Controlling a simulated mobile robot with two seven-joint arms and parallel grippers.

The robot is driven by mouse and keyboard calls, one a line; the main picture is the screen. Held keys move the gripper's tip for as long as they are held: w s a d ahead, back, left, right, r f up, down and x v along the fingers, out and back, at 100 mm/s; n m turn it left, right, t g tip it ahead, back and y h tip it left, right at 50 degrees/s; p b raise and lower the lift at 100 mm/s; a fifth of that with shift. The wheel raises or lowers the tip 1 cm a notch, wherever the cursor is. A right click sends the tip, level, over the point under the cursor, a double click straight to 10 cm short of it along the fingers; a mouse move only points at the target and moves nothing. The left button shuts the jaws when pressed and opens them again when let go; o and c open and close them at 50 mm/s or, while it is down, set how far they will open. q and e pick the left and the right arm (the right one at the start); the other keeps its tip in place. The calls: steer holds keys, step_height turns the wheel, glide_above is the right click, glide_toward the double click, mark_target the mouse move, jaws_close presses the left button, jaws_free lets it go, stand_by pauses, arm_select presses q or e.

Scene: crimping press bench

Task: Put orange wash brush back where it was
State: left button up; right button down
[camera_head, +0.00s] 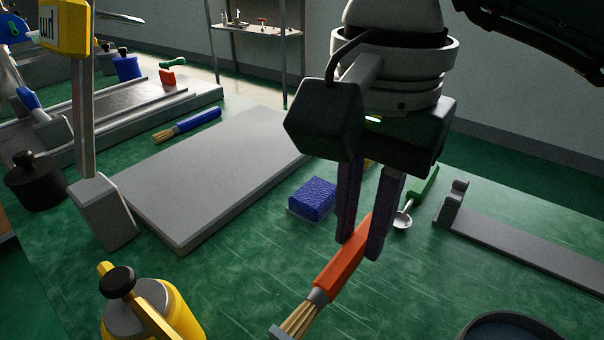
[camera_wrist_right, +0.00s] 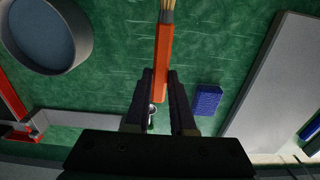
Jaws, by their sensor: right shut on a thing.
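The orange wash brush (camera_head: 342,268) has an orange handle, a grey ferrule and pale bristles that point toward the lower left in the head view. My right gripper (camera_head: 364,245) points down, its two dark fingers shut on the upper end of the handle. In the right wrist view the brush (camera_wrist_right: 163,62) runs away from between the fingers (camera_wrist_right: 160,85), bristles at the top edge. I cannot tell whether the brush touches the green bench. A small grey piece at the bottom edge hides the bristle tip in the head view. My left gripper is not in view.
A blue sponge (camera_head: 313,197) lies left of the fingers, a green-handled scoop (camera_head: 423,188) just behind them. A grey slab (camera_head: 215,170), blue brush (camera_head: 188,125), yellow can (camera_head: 165,310), grey rail (camera_head: 530,238) and round bowl (camera_head: 508,326) surround some clear green bench.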

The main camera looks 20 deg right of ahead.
mark_target(359, 238)
step_height(359, 238, down, 4)
steer(key=shift+r+b, duration=0.15)
steer(key=shift+b, duration=0.15)
steer(key=shift+f, duration=0.2)
steer(key=c, duration=0.8)
jaws_free()
steer(key=shift+r, duration=0.1)
steer(key=shift+o, duration=0.2)
